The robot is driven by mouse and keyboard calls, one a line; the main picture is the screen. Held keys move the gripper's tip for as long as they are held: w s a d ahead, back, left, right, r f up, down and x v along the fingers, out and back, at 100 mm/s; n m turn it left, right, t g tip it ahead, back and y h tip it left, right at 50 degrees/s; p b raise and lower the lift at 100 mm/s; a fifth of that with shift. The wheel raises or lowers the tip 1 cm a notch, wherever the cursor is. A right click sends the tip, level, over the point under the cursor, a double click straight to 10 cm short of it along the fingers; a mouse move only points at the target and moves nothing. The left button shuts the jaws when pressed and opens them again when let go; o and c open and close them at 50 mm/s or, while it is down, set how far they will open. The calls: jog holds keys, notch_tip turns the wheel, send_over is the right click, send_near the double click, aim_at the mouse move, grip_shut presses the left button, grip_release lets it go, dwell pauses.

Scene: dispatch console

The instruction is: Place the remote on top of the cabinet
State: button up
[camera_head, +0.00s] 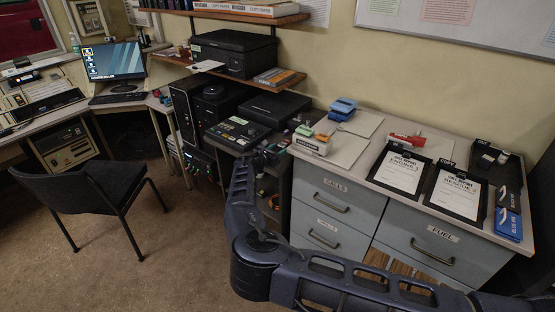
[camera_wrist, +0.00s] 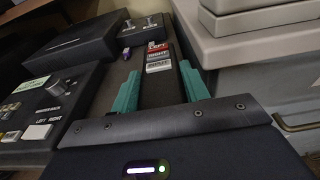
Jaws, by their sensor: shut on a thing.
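In the wrist view the two teal fingers of my gripper (camera_wrist: 159,82) are on either side of a dark, narrow remote (camera_wrist: 158,60) with red and pale labelled keys at its far end. My gripper is shut on it. I cannot tell whether it is clear of the dark surface under it. In the head view my gripper (camera_head: 265,153) is beside the cabinet's left end, and the remote is too small and dark there to make out. The cabinet (camera_head: 333,205) has grey-blue drawers and a pale top; its edge shows at the right of the wrist view (camera_wrist: 245,50).
On the cabinet top are a white box (camera_head: 310,143), blue trays (camera_head: 342,108), a red stapler-like thing (camera_head: 406,140), black clipboards (camera_head: 400,170) and blue boxes (camera_head: 509,222). Patches between them are bare. A control panel (camera_head: 238,131) and a chair (camera_head: 92,192) are to the left; shelves hang above.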

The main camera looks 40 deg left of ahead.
jog(key=shift+f, duration=2.4)
jog(key=o, duration=1.1)
jog(key=shift+f, duration=0.1)
jog(key=shift+s, duration=0.2)
jog(key=shift+o, duration=0.5)
jog(key=s+r, duration=0.2)
jog(key=s, duration=0.9)
jog(key=shift+s, duration=0.2)
